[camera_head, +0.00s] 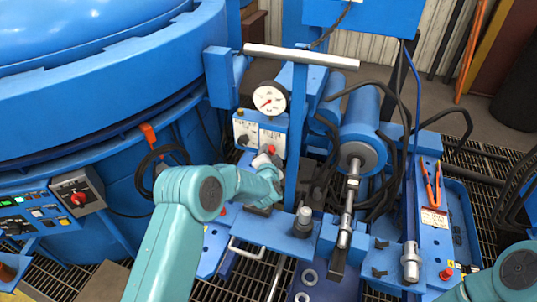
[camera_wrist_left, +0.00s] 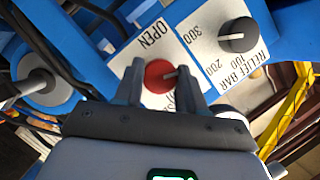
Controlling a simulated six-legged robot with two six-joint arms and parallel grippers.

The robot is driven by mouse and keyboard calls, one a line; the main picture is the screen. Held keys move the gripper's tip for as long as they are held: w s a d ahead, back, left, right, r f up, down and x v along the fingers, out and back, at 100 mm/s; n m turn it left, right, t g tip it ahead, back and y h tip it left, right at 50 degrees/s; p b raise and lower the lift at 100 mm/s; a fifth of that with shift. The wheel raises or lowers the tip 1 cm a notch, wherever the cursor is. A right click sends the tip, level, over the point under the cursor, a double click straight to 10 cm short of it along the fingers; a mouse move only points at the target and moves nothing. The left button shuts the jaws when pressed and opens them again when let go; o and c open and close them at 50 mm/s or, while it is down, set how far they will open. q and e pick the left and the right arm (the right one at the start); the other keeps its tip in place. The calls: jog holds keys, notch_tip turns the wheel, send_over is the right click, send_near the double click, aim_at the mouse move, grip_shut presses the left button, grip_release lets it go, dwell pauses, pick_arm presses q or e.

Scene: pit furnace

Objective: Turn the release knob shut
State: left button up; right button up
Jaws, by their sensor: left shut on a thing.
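The release knob (camera_wrist_left: 158,74) is a round red knob on a white plate marked OPEN; a second word on the plate is mostly hidden by a finger. A small dark pointer on the knob points toward the right finger in the wrist view. My left gripper (camera_wrist_left: 161,80) is shut on the knob, one finger on each side. In the head view my left gripper (camera_head: 266,158) reaches the small panel below the gauge, and the red knob (camera_head: 271,148) shows at its fingertips. My right gripper is out of view.
A black relief dial (camera_wrist_left: 238,35) marked in bar sits beside the knob. A white-faced gauge (camera_head: 269,98) stands just above the panel. A vertical blue post (camera_head: 298,125) and a blue cylinder (camera_head: 362,145) stand right of my left gripper. Black hoses hang nearby.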

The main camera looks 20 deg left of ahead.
pick_arm(q)
jog(key=shift+f+m+t+y+b, duration=0.1)
jog(key=shift+m+t+y+b, duration=0.5)
jog(key=shift+m+b, duration=1.05)
jog(key=shift+f+m+t+y+b, duration=0.1)
jog(key=shift+m+t+y+b, duration=0.15)
jog(key=shift+m+t+b, duration=1.4)
jog(key=shift+f+m+g+y+b, duration=0.1)
jog(key=shift+m+y+b, duration=0.55)
jog(key=shift+m, duration=1.95)
jog(key=shift+h, duration=0.3)
jog(key=o, duration=1)
jog(key=shift+o, duration=0.2)
